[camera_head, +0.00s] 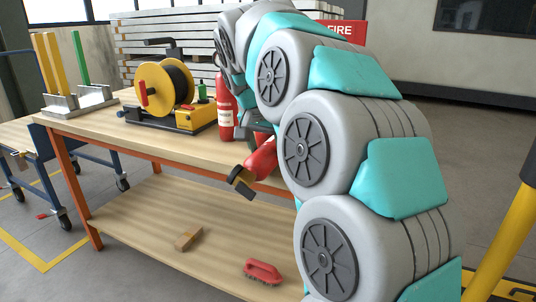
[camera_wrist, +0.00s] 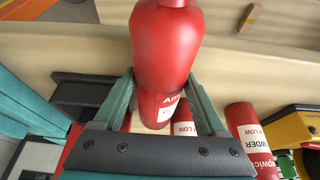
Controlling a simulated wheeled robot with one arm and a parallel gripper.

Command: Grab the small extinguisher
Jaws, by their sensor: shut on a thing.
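A small red extinguisher (camera_wrist: 165,45) is between the two teal fingers of my gripper (camera_wrist: 160,84) in the wrist view. My gripper is shut on its body, with part of a white label showing low on it. In the head view this extinguisher (camera_head: 263,160) is tilted near the table's front edge, partly hidden by my arm.
A yellow cable reel (camera_head: 165,88) stands on the wooden table (camera_head: 150,142), left of the standing extinguisher. The lower shelf (camera_head: 150,215) holds a wooden block (camera_head: 187,239) and a red brush (camera_head: 263,271). A blue cart (camera_head: 55,165) stands left; a yellow post (camera_head: 508,235) stands right.

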